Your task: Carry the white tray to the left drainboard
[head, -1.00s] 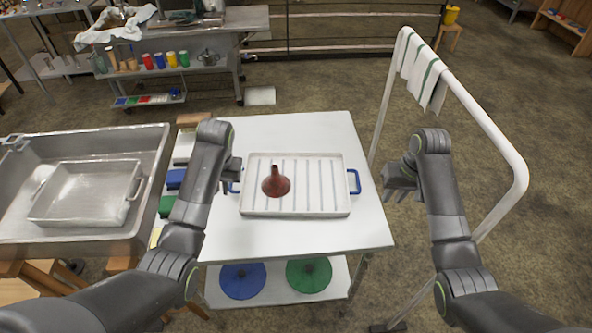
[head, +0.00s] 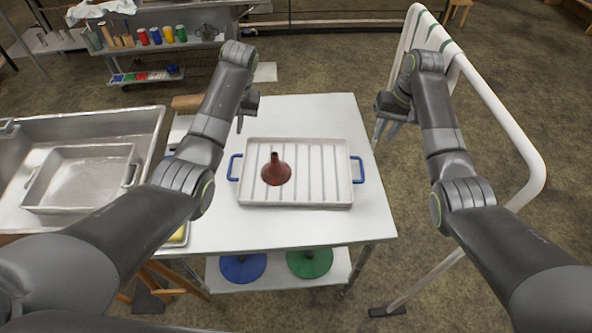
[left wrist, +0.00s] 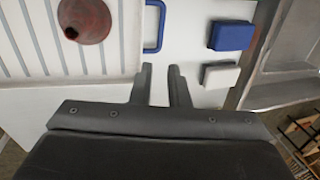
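The white tray (head: 322,199) with blue end handles lies flat on the white table. A dark red funnel (head: 275,173) stands on its ribbed floor, left of centre. My left gripper (head: 240,122) is open and empty, behind the left handle (head: 234,167) and apart from it. In the left wrist view the same gripper (left wrist: 160,72) has a gap between its fingers, with the tray's handle (left wrist: 153,27) beyond them. My right gripper (head: 387,132) looks open and empty, behind and right of the right handle (head: 359,170). I cannot pick out the left drainboard for certain.
A metal sink (head: 150,125) holding a grey pan (head: 82,178) stands left of the table. A blue block (left wrist: 231,36) and a white block (left wrist: 220,76) lie beside the tray. A white rail (head: 490,95) stands close on the right. The table behind the tray is clear.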

